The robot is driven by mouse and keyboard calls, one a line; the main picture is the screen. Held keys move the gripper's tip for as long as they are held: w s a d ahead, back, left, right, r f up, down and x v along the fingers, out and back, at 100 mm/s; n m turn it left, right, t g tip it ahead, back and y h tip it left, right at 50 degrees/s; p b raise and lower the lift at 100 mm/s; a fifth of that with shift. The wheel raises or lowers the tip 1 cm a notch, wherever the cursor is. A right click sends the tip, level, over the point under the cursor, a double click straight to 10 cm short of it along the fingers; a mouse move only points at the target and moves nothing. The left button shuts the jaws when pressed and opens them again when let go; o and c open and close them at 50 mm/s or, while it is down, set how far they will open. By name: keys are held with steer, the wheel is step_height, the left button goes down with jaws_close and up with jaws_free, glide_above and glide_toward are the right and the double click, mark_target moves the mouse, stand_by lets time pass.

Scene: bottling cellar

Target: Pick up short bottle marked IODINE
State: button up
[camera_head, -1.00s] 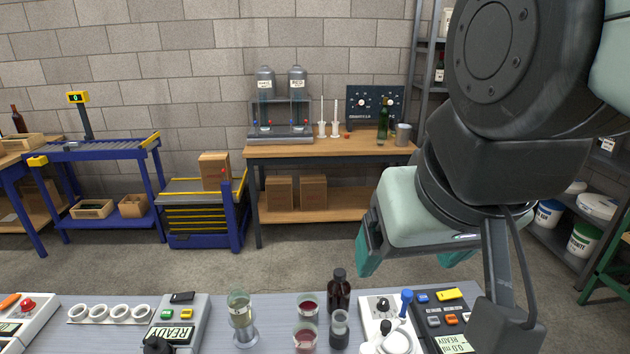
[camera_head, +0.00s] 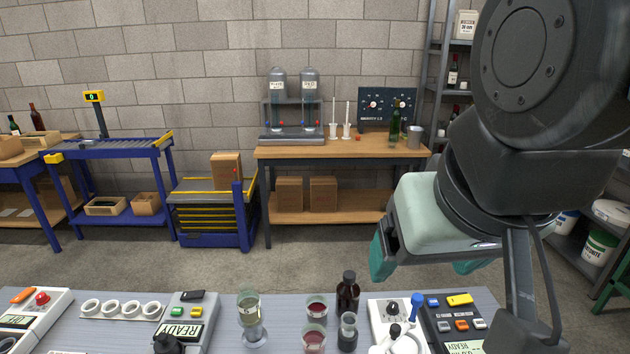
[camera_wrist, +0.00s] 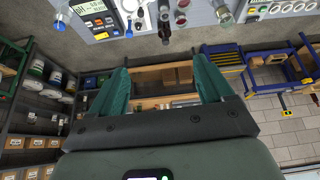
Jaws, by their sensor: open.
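A dark brown bottle (camera_head: 348,296) with a dark cap stands upright on the near bench. A shorter, dark vessel with a greyish rim (camera_head: 348,334) stands just in front of it. No IODINE marking is legible on either, so I cannot tell which one bears it. My gripper (camera_head: 425,264) hangs above and beyond the bench's far edge, to the right of both, with teal fingers spread. In the wrist view my gripper (camera_wrist: 162,68) is open, with nothing between the fingers; the bench things are small at the top edge.
Two glasses of red liquid (camera_head: 317,306) (camera_head: 314,338) stand left of the bottles, and a glass vessel (camera_head: 250,318) farther left. A white stirrer-like device (camera_head: 391,318) and a dark meter (camera_head: 455,318) crowd the right. A wooden table (camera_head: 340,151) stands behind across open floor.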

steer(key=shift+c, duration=0.4)
steer(key=shift+c, duration=1.4)
steer(key=w+d+f+n+g+h, duration=0.2)
steer(key=w+f+n+g+h, duration=0.3)
steer(key=w+f+n+h, duration=0.85)
steer(key=n+t, duration=1.2)
steer(key=n, duration=0.1)
glide_toward(345, 282)
steer(key=shift+y, duration=0.35)
steer(key=x, duration=1.1)
steer(key=shift+d+r, duration=0.3)
steer(key=shift+d, duration=0.05)
